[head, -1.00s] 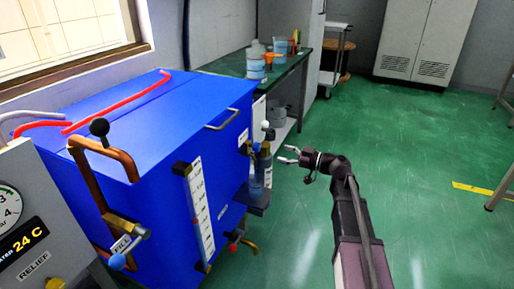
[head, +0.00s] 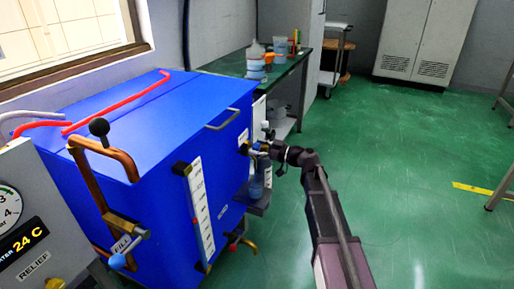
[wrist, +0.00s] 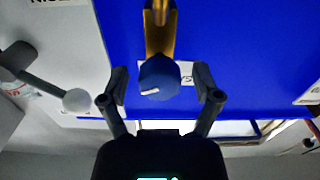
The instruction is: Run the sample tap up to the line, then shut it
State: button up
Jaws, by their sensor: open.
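The sample tap shows in the wrist view as a blue round knob (wrist: 158,78) with a small white mark on a brass stem (wrist: 160,32). My gripper (wrist: 161,84) is open, one finger on each side of the knob, with gaps visible. In the head view my gripper (head: 266,150) is at the tap on the blue tank's right end and hides most of it. Below it a bluish clear vessel (head: 257,186) stands on a dark bracket (head: 255,203). Its line and liquid level are too small to tell.
A white-ball lever (wrist: 76,100) is left of the knob in the wrist view. The blue tank (head: 165,115) carries a white scale (head: 201,210) and a fill valve (head: 118,261). A green bench (head: 285,70) with bottles stands behind.

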grip_shut()
jog(key=shift+m, duration=2.3)
grip_release()
